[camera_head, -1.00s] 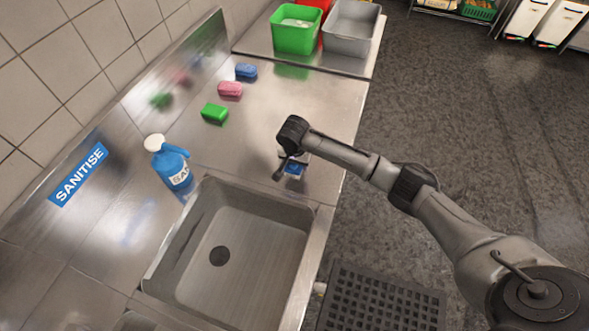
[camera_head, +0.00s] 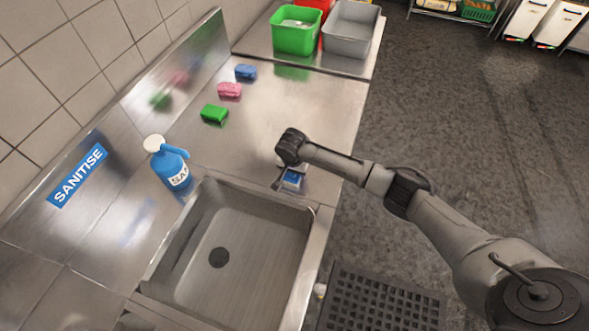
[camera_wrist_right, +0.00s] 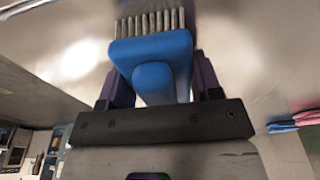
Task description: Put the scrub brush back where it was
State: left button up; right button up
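The blue scrub brush (camera_head: 291,180) is over the steel counter between the sink and the counter's right edge, mostly hidden under my right wrist. In the right wrist view the blue scrub brush (camera_wrist_right: 150,52) sits between two purple fingers, its pale bristles pointing away from the gripper. My right gripper (camera_head: 287,170) is shut on it; it also shows in the right wrist view (camera_wrist_right: 160,85). I cannot tell whether the brush touches the counter. My left gripper is not in view.
The sink (camera_head: 245,245) lies just in front and left of the brush. Green (camera_head: 297,32) and grey (camera_head: 350,27) tubs stand farther back. The middle counter is clear.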

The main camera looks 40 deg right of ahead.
jog(key=o, duration=0.5)
jog(key=shift+c, duration=0.2)
